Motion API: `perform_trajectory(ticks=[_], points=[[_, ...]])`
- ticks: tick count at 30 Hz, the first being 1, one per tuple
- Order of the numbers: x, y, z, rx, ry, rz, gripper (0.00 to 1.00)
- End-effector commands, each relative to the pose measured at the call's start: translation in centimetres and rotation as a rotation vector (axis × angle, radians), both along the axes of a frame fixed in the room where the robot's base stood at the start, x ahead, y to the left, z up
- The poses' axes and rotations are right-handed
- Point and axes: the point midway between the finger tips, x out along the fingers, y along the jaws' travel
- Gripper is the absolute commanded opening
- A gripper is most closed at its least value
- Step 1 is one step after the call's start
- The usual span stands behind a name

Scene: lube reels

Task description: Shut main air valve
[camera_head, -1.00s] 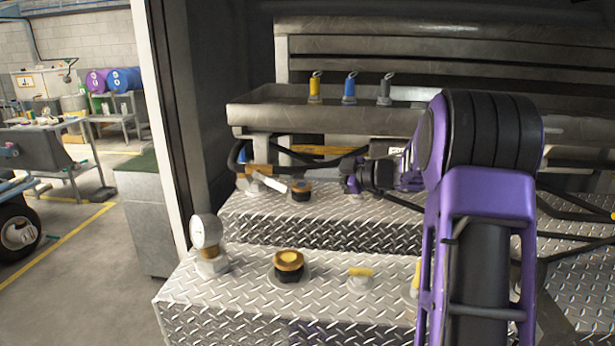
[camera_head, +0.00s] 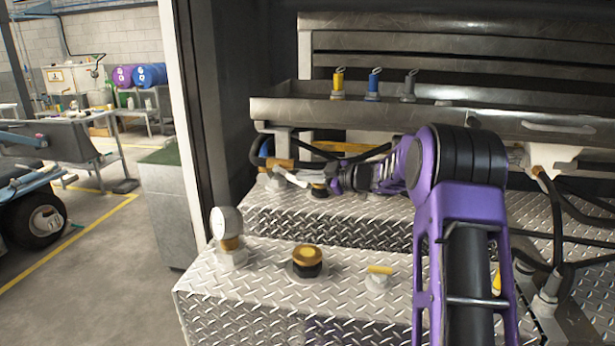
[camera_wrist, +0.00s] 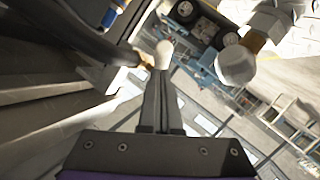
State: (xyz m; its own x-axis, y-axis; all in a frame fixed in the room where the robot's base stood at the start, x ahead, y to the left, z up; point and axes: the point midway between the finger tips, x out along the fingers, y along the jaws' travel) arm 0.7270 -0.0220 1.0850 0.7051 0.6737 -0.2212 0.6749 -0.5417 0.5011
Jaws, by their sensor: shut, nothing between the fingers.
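A short yellow handle (camera_head: 278,163) is at the back left of the upper diamond-plate step, under the steel tray. Another small yellow-handled valve (camera_head: 378,278) stands on the front step. I cannot tell from labels which is the main air valve. My gripper (camera_head: 292,179) is shut and empty, reaching left close beside the rear yellow handle. Whether it touches is unclear. In the wrist view, my gripper's dark fingers (camera_wrist: 160,80) are together. A pale rounded piece (camera_wrist: 164,54) is at their tips, and a yellow-brown piece (camera_wrist: 147,58) is just left of it.
A black hose (camera_head: 258,140) loops by the rear handle. The steel tray (camera_head: 300,108) overhangs it, with yellow, blue and grey fittings above. A dark wall closes the left side.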

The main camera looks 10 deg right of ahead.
Motion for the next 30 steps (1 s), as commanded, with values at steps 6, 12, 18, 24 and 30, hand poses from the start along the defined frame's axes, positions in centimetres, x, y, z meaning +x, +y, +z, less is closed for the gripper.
perform_trajectory(ticks=[6,12,18,24,30], points=[[0.0,0.0,-0.2,0.007,-0.002,0.001,0.00],[0.0,0.0,-0.6,0.047,-0.018,0.000,0.00],[0.0,0.0,-0.8,0.072,-0.028,0.000,0.00],[0.0,0.1,-1.3,0.108,-0.042,0.000,0.00],[0.1,0.2,-2.4,0.193,-0.076,0.000,0.00]])
